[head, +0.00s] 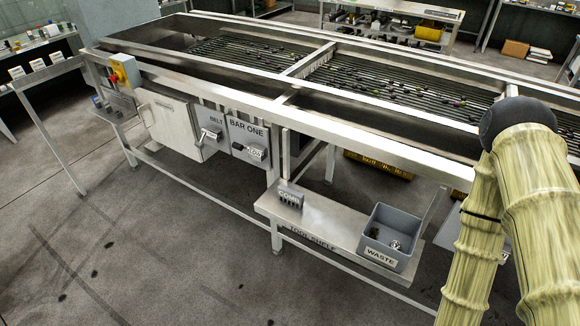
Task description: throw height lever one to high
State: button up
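The roller sizer (225,95) is a long steel frame with rollers on top, crossing the view. On its front side are two grey control boxes. The box marked BAR ONE (247,131) carries a dark handle with a small white tag (256,153), its wording too small to read surely. To its left, the box marked BELT (210,120) has a similar handle and tag (210,134). No label reading "height lever one" can be made out, and the settings of the handles cannot be told. My arm shows at the right; my gripper is not in view.
A tool shelf (322,226) juts out below the frame, holding a grey WASTE bin (388,236) and a small labelled rack (290,196). A yellow box with a red button (124,71) sits at the left end. The floor (130,250) in front is open.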

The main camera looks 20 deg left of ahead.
aim_at(238, 147)
jog(key=u, duration=0.4)
jog(key=k, duration=0.55)
jog(key=u, duration=1.05)
jog(key=i, duration=0.8)
jog(key=z, duration=0.25)
